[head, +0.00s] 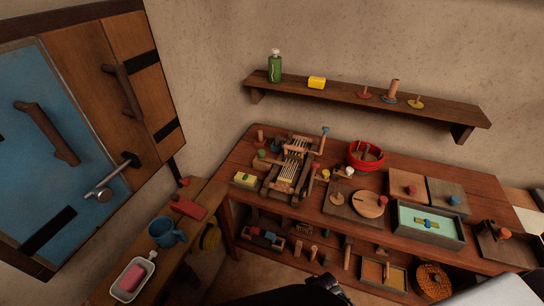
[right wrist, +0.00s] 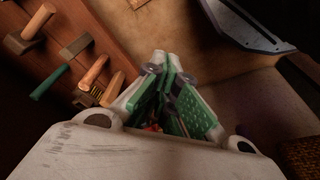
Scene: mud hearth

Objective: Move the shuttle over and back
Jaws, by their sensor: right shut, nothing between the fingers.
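A small wooden loom (head: 290,165) with pale warp threads stands on the left part of the workbench in the head view. I cannot make out the shuttle for certain among its small wooden parts. My right gripper (right wrist: 162,62) shows in the right wrist view with its green-padded fingers together and nothing held between the tips. It is apart from the loom, which is not recognisable in that view. A dark part of my arm shows at the bottom edge of the head view. My left gripper is not in view.
The workbench (head: 240,168) also carries a red round basket (head: 366,156), wooden boards and a grey tray (head: 428,224). A lower shelf holds small wooden pieces. A wall shelf (head: 360,97) hangs above. A blue mug (head: 167,232) stands on the side bench at left.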

